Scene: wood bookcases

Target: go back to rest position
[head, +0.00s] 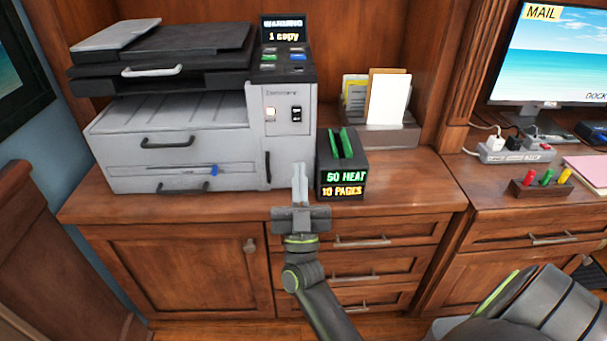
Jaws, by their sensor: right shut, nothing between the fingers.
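My right gripper (299,172) points up and away in front of the printer, its two pale fingers together and empty. Its fingertips overlap the lower right part of the grey printer (220,115) in the picture, just left of a black box (342,185) with green slots and a lit "50 HEAT, 10 PAGES" front. I cannot tell whether the fingers touch either one. My right arm reaches in from the bottom of the picture. My left gripper is not in view.
The wooden cabinet top (415,180) is clear right of the black box. A paper holder (385,133) stands behind. At right are a monitor (550,55), a power strip (510,152) and a marker holder (540,187). Drawers with handles (362,242) lie below.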

